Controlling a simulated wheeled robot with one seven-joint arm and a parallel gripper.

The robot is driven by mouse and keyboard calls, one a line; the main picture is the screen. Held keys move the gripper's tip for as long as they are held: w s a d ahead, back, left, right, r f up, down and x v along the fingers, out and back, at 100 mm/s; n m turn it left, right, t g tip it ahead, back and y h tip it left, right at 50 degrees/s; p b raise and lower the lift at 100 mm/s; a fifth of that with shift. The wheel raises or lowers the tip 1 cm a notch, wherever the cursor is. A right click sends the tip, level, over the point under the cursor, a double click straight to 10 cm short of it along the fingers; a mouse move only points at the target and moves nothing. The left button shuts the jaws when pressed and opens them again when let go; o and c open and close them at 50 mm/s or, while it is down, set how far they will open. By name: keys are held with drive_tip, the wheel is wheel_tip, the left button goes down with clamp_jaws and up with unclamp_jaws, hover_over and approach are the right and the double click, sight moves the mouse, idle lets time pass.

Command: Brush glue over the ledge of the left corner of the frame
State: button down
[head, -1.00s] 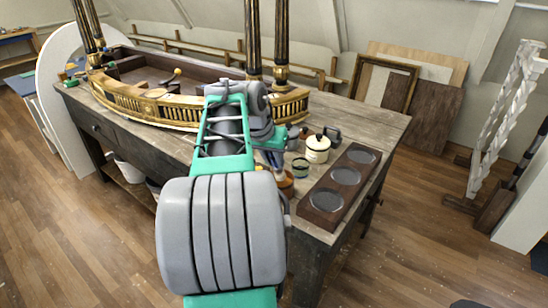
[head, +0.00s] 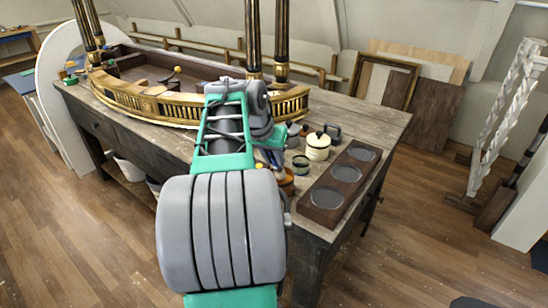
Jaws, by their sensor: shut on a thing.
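The gilt console frame (head: 182,108), with its curved, fluted gold front, lies on the workbench. Its left corner (head: 97,78) is at the foot of the far-left dark columns, well away from my gripper. My gripper (head: 272,160) points down near the bench's front edge, right of the gilt front, mostly hidden behind my own arm. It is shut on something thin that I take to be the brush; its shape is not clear. Just below is a small orange-brown pot (head: 286,184), partly hidden; I cannot tell whether the held thing touches it.
A cream lidded pot (head: 317,146), a small dark green tin (head: 300,165) and a dark board with three round grey insets (head: 341,186) stand on the bench's right end. Dark gilt columns (head: 253,40) rise behind my arm. The bench's back right corner (head: 388,118) is clear.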

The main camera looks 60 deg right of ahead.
drive_tip(key=shift+f+b, duration=0.4)
drive_tip(key=shift+f, duration=0.15)
idle(1.1)
wheel_tip(320, 180, up, 7)
drive_tip(key=p, duration=0.6)
drive_tip(key=shift+r, duration=0.1)
